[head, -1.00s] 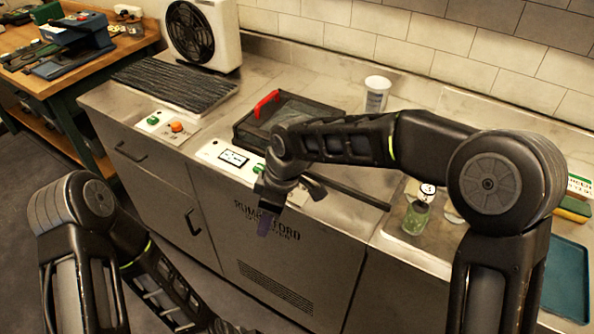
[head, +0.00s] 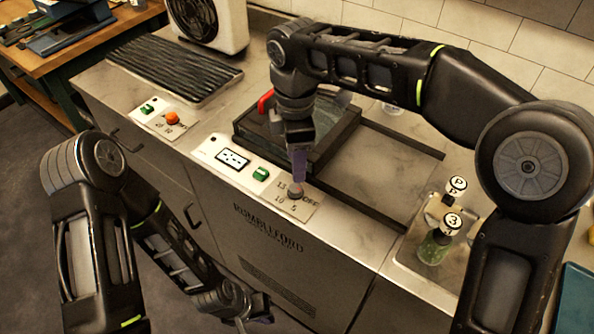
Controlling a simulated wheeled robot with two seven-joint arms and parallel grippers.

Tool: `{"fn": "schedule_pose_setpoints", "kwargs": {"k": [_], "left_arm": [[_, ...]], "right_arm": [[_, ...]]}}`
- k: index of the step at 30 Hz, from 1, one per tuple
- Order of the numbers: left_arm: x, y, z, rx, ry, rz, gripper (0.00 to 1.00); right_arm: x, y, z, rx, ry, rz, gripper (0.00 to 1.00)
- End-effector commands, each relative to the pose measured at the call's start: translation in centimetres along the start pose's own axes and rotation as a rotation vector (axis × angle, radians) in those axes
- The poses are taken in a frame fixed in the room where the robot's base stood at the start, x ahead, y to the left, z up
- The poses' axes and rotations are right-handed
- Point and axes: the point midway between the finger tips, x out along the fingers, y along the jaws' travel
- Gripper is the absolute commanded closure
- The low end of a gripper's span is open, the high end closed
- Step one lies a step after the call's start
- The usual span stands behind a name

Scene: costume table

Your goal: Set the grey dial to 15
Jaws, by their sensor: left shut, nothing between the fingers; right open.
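The grey dial (head: 296,191) sits on a pale panel at the front edge of the steel counter, in the head view. Markings around it read OFF, 5, 10 and what looks like 15 at upper left. My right gripper (head: 298,178) points down right at the dial, with its purple fingers open. The fingers hide part of the dial, so I cannot tell whether they touch it or where its pointer stands. My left gripper (head: 256,319) is shut and empty, low in front of the cabinet, away from the dial.
A green switch (head: 261,174) and a display (head: 233,158) sit left of the dial. Farther left are an orange knob (head: 172,117) and another green switch (head: 147,109). A dark press with a red handle (head: 265,102) stands behind. Shaker jars (head: 434,247) stand at right.

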Motion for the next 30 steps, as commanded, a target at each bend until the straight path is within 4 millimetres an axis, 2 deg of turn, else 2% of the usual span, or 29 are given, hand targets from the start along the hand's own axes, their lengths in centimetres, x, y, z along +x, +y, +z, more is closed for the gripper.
{"fn": "schedule_pose_setpoints", "kwargs": {"k": [7,11,24,30], "left_arm": [[0.0,0.0,0.0,-0.001,-0.001,0.0,1.0],[-0.1,0.0,0.0,-0.001,0.0,0.0,1.0],[-0.6,0.2,0.1,-0.002,-0.002,-0.002,1.0],[-0.6,0.2,0.1,-0.002,-0.002,-0.003,1.0]], "right_arm": [[0.1,0.0,0.0,0.002,0.001,0.0,0.5],[0.9,0.0,0.0,0.002,0.001,-0.001,0.5],[7.0,0.0,0.0,0.003,0.0,-0.001,0.5],[7.9,0.0,-0.1,0.003,0.002,0.001,0.5]]}}
